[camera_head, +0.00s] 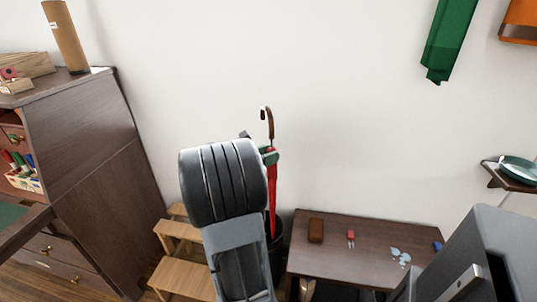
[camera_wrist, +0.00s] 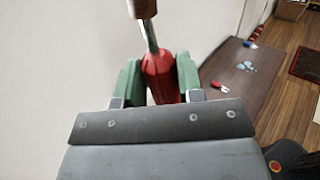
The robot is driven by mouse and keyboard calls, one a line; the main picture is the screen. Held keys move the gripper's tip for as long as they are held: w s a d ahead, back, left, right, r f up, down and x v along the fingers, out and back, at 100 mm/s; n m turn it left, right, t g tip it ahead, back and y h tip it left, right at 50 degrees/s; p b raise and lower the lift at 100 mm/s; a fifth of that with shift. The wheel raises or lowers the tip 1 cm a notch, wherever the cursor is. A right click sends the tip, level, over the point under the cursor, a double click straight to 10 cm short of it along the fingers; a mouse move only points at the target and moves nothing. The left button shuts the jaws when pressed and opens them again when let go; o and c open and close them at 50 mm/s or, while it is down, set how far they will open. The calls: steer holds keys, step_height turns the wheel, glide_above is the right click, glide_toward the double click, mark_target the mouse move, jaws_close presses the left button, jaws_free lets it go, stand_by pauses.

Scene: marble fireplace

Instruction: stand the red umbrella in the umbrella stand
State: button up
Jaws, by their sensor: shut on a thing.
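The red umbrella (camera_head: 272,200) hangs upright with its brown hooked handle at the top. My gripper (camera_head: 269,156) is shut on its upper part, just below the handle. In the wrist view, the green fingers of my gripper (camera_wrist: 159,75) sit on either side of the red cloth (camera_wrist: 161,76). A dark umbrella stand (camera_head: 279,259) is on the floor, partly hidden behind my arm. The umbrella's lower end is at the stand's mouth and seems to go inside; how deep, I cannot tell.
A low dark table (camera_head: 370,246) stands right of the umbrella stand, with a brown block (camera_head: 316,230) and a small red item on it. Wooden steps (camera_head: 180,275) are at the left, beside a dark desk (camera_head: 90,150). A white wall is behind.

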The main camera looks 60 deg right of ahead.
mark_target(269, 178)
step_height(269, 178, down, 9)
steer(key=b, duration=0.8)
steer(key=shift+f, duration=0.2)
step_height(269, 178, down, 20)
steer(key=b, duration=1.1)
steer(key=shift+f, duration=0.1)
